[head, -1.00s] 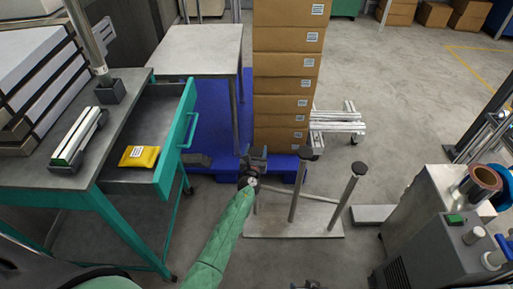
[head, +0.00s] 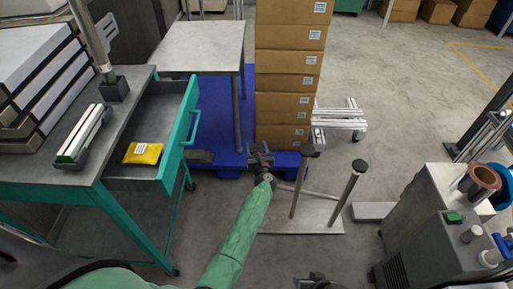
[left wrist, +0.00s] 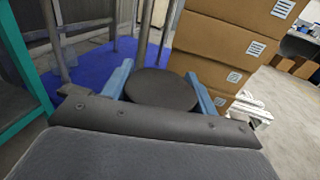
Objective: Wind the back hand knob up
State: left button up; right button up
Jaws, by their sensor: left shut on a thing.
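My left gripper (head: 260,153) is at the left rear of a small metal stand (head: 315,222). In the left wrist view a dark round knob (left wrist: 164,88) sits between its two blue fingers, and the gripper is shut on it. The arm and gripper hide this knob in the head view. Two other dark knobs, one in the middle (head: 309,150) and one at the right (head: 360,165), top upright metal posts on the stand. My right gripper (head: 317,281) shows only in part at the bottom edge, and its jaws cannot be made out.
A stack of cardboard boxes (head: 290,65) stands on a blue pallet (head: 228,161) just behind the left gripper. A teal workbench with an open drawer (head: 170,132) is at the left. A grey machine (head: 430,235) stands at the right.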

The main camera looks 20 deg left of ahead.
pick_arm(q)
jog(key=shift+s+f, duration=0.15)
jog(key=shift+f, duration=0.15)
jog(key=o, duration=1)
jog(key=shift+r, duration=0.1)
jog(key=shift+s+d, duration=0.25)
jog(key=shift+s, duration=0.05)
jog(key=v, duration=0.7)
jog(key=shift+b, duration=0.3)
pick_arm(e)
jog(key=f, duration=0.3)
jog(key=shift+w+a, duration=0.1)
jog(key=shift+w, duration=0.2)
jog(key=shift+s, duration=0.15)
